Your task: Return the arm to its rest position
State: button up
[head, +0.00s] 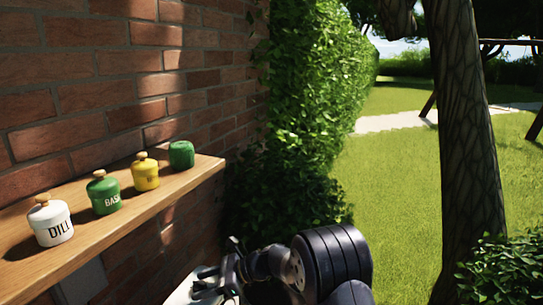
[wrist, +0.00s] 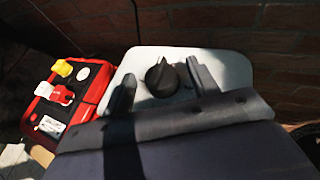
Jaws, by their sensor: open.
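My gripper (wrist: 162,85) is open in the wrist view, with its two dark fingers apart. A black knob on a pale plate shows behind and between the fingers; I cannot tell how far away it is. Nothing is visibly held. In the head view my dark arm is folded low at the bottom centre, to the right of and below the shelf; the gripper's fingertips are not clear there.
A wooden shelf (head: 150,221) on the brick wall bears a white DILL jar (head: 50,222), a green jar (head: 104,195), a yellow jar (head: 145,174) and a green jar without a visible knob (head: 181,155). A tree trunk (head: 465,150) stands right; open grass lies beyond.

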jog(key=m+t+b, duration=0.1)
jog(key=t, duration=0.1)
jog(key=m+t+b, duration=0.1)
jog(key=m+t, duration=0.1)
jog(key=shift+s+f+m, duration=0.15)
jog(key=shift+s+m, duration=0.15)
jog(key=shift+s, duration=0.05)
jog(key=m+t+h+b, duration=0.2)
jog(key=m+t+b, duration=0.1)
jog(key=shift+s+a+t, duration=0.1)
jog(key=shift+s+t, duration=0.05)
jog(key=shift+t, duration=0.25)
jog(key=v, duration=1.1)
